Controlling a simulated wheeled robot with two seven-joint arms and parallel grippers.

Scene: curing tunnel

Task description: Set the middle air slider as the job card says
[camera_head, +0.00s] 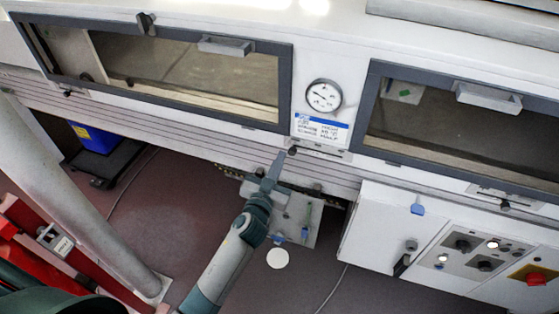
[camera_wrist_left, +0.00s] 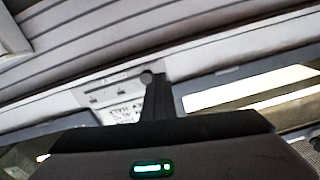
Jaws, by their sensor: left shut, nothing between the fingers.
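The middle air slider is a narrow slotted plate (camera_head: 325,154) under the job card (camera_head: 321,129), with a small dark knob (camera_head: 292,150) near its left end. The card has a blue top band and print too small to read. My left gripper (camera_head: 279,157) is shut and empty, its tips just left of the knob. In the left wrist view the shut fingers (camera_wrist_left: 158,88) stand beside the round knob (camera_wrist_left: 147,77), and the slider plate (camera_wrist_left: 105,91) runs off to the left. I cannot tell whether fingers and knob touch. My right gripper is not in view.
A round gauge (camera_head: 323,96) sits above the card, between two framed windows. Another slider (camera_head: 503,199) is under the right window. A white control box (camera_head: 400,225) juts out at the right. Below are a blue bin (camera_head: 97,138) and a thick grey post (camera_head: 75,190).

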